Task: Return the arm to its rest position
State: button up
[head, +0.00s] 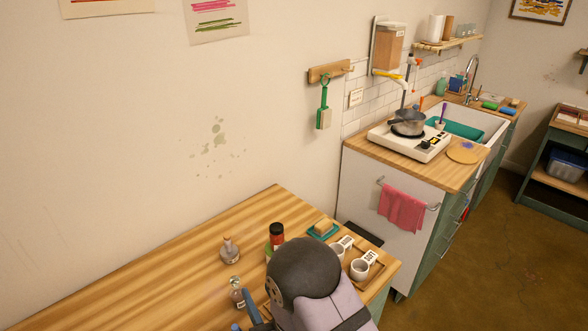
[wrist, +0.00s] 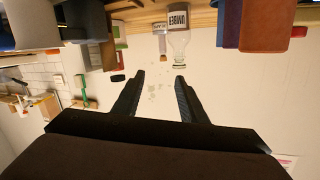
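My arm rises at the bottom middle of the head view, over the front of the wooden table (head: 190,255). It hides its own gripper there. In the wrist view, which is upside down, my gripper (wrist: 158,76) shows two dark fingers spread apart with nothing between them.
On the table are a small bottle (head: 229,250), a dark jar with a red band (head: 276,236), a clear bottle (head: 237,293), a sponge on a teal dish (head: 322,228) and white cups (head: 359,269) on a wooden tray. The table's left part is clear. A counter with a hotplate (head: 408,142) stands behind right.

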jog(key=w+d+r+m+g+h+b, duration=0.25)
jog(key=w+d+r+m+h, duration=0.3)
jog(key=m, duration=0.45)
jog(key=s+d+f+n+g+h+p, duration=0.1)
jog(key=s+d+n+g+p, duration=0.1)
jog(key=s+d+g, duration=0.4)
jog(key=s+d+f+n+g+h+p, duration=0.1)
jog(key=s+d+n+g, duration=0.3)
jog(key=s+d, duration=0.8)
jog(key=s+f+g+p, duration=0.1)
jog(key=s+g, duration=0.1)
jog(key=s, duration=0.3)
jog(key=shift+f+n, duration=0.25)
jog(key=shift+n, duration=0.15)
jog(key=shift+d, duration=0.1)
